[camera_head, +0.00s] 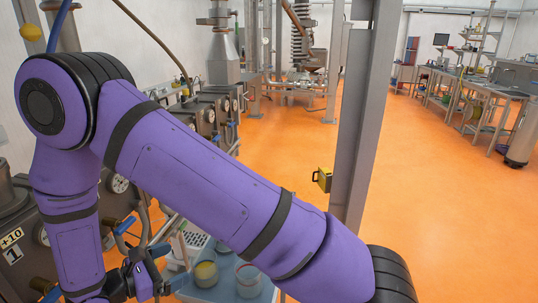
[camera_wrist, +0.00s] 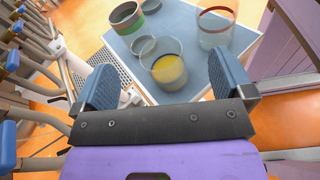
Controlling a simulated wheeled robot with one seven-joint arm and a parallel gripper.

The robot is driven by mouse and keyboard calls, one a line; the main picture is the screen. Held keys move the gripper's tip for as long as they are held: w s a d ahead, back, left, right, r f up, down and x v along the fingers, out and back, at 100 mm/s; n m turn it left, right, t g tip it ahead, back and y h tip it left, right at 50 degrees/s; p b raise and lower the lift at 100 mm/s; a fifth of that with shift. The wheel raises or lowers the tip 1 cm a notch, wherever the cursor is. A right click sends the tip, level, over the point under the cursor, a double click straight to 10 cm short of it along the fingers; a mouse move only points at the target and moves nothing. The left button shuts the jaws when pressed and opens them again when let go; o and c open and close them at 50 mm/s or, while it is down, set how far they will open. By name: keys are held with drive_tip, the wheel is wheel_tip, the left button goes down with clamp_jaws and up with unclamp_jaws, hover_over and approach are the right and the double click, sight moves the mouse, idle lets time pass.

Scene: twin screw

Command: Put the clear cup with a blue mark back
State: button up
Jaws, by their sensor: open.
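A clear cup with a bluish band near its rim and yellow contents (camera_wrist: 168,72) stands upright on a grey-blue tabletop (camera_wrist: 182,18). In the wrist view it shows between the two blue fingers of my gripper (camera_wrist: 163,70), with a gap on both sides. My gripper is open and holds nothing. I cannot tell how far the cup is beyond the fingertips. A cup with yellow contents also shows in the head view (camera_head: 206,273), low in the picture beside my arm.
A clear cup with a red band (camera_wrist: 215,28) stands close behind, to the right. A metal post (camera_head: 366,110) stands nearby.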

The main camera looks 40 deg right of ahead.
drive_tip(key=s+d+r+m+g+y, duration=0.1)
drive_tip(key=s+d+r+m+y, duration=0.15)
drive_tip(key=r, duration=0.45)
drive_tip(key=s+d+r+m+g+y, duration=0.1)
drive_tip(key=d+r+m+y, duration=0.3)
drive_tip(key=r, duration=0.2)
drive_tip(key=s+d+r+m+g+y, duration=0.1)
drive_tip(key=s+d+r+m+y, duration=0.2)
drive_tip(key=r, duration=0.4)
drive_tip(key=s+d+r+m+t+y, duration=0.3)
drive_tip(key=s+r+t, duration=0.1)
drive_tip(key=s+r, duration=0.2)
drive_tip(key=s+d+r+m+t+y, duration=0.3)
drive_tip(key=s+r+m, duration=0.1)
drive_tip(key=s+r, duration=0.2)
drive_tip(key=shift+s+r+t, duration=0.15)
drive_tip(key=shift+s+t, duration=0.25)
drive_tip(key=shift+s, duration=0.05)
drive_tip(key=shift+y, duration=0.25)
